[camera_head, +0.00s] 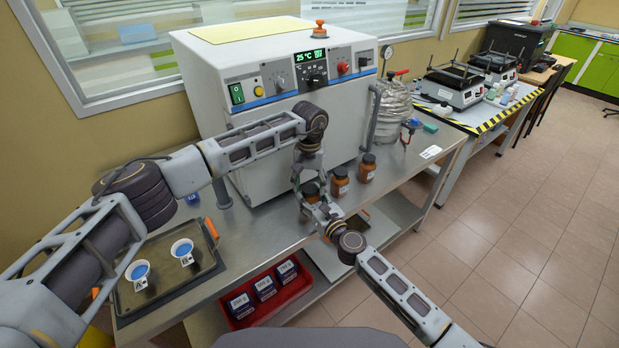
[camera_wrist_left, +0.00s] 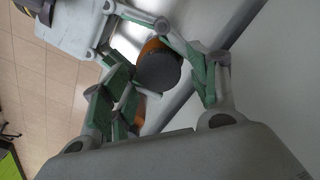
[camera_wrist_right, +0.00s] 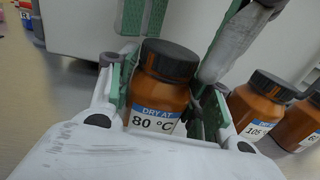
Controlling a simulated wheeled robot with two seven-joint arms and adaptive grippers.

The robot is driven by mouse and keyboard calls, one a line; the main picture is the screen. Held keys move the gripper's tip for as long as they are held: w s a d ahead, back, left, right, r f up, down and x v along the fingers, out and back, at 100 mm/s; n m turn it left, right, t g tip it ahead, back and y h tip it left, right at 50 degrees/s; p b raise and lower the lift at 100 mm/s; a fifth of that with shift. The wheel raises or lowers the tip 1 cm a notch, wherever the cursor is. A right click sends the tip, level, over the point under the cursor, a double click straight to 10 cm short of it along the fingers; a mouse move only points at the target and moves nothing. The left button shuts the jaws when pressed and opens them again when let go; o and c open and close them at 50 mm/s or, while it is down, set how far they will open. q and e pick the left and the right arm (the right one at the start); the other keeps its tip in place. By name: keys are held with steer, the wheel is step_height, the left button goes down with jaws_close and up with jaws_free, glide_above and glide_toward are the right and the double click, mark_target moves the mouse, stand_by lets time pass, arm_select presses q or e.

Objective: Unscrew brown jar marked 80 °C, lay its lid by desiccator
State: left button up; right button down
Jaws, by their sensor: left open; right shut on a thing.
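The brown jar labelled "DRY AT 80 °C" (camera_wrist_right: 158,100) stands upright with its black lid (camera_wrist_right: 170,58) on. It is partly hidden in the head view (camera_head: 311,189). My right gripper (camera_head: 316,205) is shut on the jar's body, a finger on each side. My left gripper (camera_head: 311,172) points down from above and is open. Its fingers straddle the black lid in the left wrist view (camera_wrist_left: 159,72), with a gap visible on at least one side. The glass desiccator (camera_head: 394,103) stands to the right of the oven.
Two more brown jars (camera_head: 340,182) (camera_head: 367,168) stand close to the right; one is labelled 105 in the right wrist view (camera_wrist_right: 258,108). The white oven (camera_head: 285,115) rises behind. A tray (camera_head: 205,268) with two blue-filled dishes lies left. Bare steel bench shows near the desiccator.

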arm_select(q)
steer(key=shift+f, duration=0.25)
steer(key=shift+c, duration=0.3)
steer(key=c, duration=1)
steer(key=o, duration=1.1)
steer(key=shift+o, duration=0.2)
steer(key=shift+r, duration=2.3)
steer(key=shift+r, duration=0.1)
steer(key=shift+c, duration=0.4)
steer(key=shift+r, duration=1.65)
